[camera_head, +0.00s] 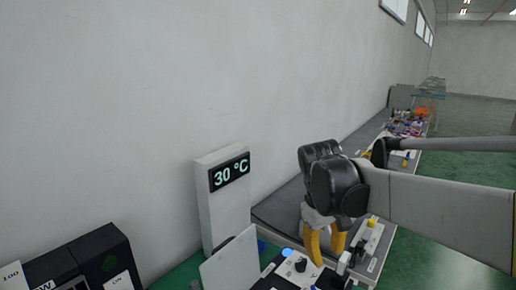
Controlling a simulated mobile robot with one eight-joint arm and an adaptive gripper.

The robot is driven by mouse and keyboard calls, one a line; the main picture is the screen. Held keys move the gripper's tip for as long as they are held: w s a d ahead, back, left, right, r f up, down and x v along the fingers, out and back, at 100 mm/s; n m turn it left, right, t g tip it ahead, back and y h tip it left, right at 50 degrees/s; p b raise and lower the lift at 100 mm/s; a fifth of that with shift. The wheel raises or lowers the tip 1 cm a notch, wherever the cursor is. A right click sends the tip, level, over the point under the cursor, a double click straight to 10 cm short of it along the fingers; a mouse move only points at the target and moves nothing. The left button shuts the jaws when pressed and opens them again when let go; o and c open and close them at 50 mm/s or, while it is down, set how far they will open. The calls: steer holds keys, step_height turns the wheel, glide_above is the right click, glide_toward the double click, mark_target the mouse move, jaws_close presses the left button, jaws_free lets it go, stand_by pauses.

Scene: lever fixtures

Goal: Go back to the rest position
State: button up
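My gripper (325,243) hangs from the end of my arm at the lower middle right, pointing down. Its two yellow fingers are spread apart, with nothing seen between them. Below and around it is a fixture panel (291,270) with small knobs and a blue button. A pale box with a yellow knob (372,222) stands just right of the fingers. The fingertips appear close to the panel, but I cannot tell whether they touch it. The lower parts of the fixtures are cut off by the picture's bottom edge.
A white display post (225,205) reading "30 °C" stands against the wall. A tilted grey plate (231,262) is in front of it. Black boxes (105,260) are at the lower left. A long bench (282,207) with cluttered items runs back along the wall. Green floor (470,125) lies open at right.

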steer(key=s+d+f+m+t+y, duration=0.2)
steer(key=s+m+t, duration=0.3)
steer(key=s, duration=1)
steer(key=shift+d+f+t, duration=0.2)
steer(key=shift+d+t, duration=0.05)
steer(key=shift+t, duration=0.55)
